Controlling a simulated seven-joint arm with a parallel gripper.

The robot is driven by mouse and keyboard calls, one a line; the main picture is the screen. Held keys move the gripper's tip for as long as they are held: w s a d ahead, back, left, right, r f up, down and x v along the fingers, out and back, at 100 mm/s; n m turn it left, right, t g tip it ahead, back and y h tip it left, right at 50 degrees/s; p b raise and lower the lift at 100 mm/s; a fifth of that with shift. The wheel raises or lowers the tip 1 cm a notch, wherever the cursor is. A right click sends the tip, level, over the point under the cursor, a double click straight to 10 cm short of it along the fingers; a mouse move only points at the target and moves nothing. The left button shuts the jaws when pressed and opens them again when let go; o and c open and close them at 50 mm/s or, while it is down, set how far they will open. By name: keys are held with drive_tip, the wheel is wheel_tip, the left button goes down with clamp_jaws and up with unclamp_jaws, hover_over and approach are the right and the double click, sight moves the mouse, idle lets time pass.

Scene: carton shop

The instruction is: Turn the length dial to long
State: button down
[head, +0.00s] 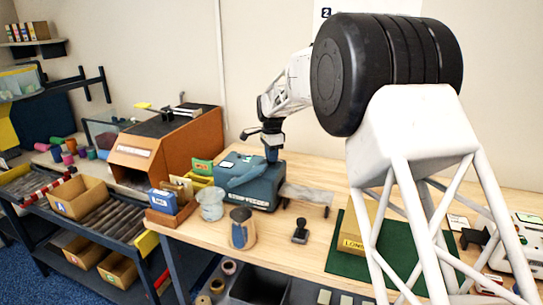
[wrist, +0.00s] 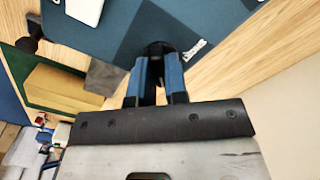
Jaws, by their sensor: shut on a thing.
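The strip feeder is a blue machine (head: 262,198) with lettering on its front, standing on the wooden bench. Its blue top (wrist: 110,38) fills the upper part of the wrist view. My gripper (head: 272,153) reaches down onto the top of this machine at its back right. In the wrist view, the two blue fingers of my gripper (wrist: 157,82) are shut on a dark round knob, the length dial (wrist: 156,48). Small white lettering sits to its right, too small to read for sure. The fingers hide much of the dial, and I cannot tell its setting.
A grey strip on a low stand (head: 308,193) adjoins the machine's right side. A grey cup (head: 211,204), a blue and tan pitcher-like container (head: 242,229) and a black stamp (head: 300,231) stand in front. A cardboard box (head: 358,228) stands on a green mat (head: 345,262) at right.

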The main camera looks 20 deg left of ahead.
drive_tip(key=c, duration=1.1)
unclamp_jaws()
drive_tip(key=shift+c, duration=0.2)
drive_tip(key=shift+r, duration=0.15)
drive_tip(key=shift+r, duration=3.8)
drive_tip(key=s+d+r+n, duration=0.1)
drive_tip(key=s+d+r, duration=0.2)
drive_tip(key=s+d, duration=0.6)
drive_tip(key=s+d+r+n+t, duration=0.15)
drive_tip(key=s+d+r, duration=0.25)
drive_tip(key=d, duration=1)
drive_tip(key=s+d+r+n, duration=0.25)
drive_tip(key=s+d, duration=0.45)
drive_tip(key=d, duration=0.4)
drive_tip(key=s+d+f+n, duration=0.1)
drive_tip(key=s+d+f, duration=0.2)
drive_tip(key=s+d, duration=0.3)
drive_tip(key=s+d+f+n, duration=0.1)
drive_tip(key=s+d+f, duration=0.2)
drive_tip(key=s, duration=1.3)
drive_tip(key=s+d+f+n+t, duration=0.1)
drive_tip(key=s+d+f, duration=0.3)
drive_tip(key=s+d, duration=0.5)
drive_tip(key=shift+s+n, duration=0.5)
drive_tip(key=shift+s, duration=0.45)
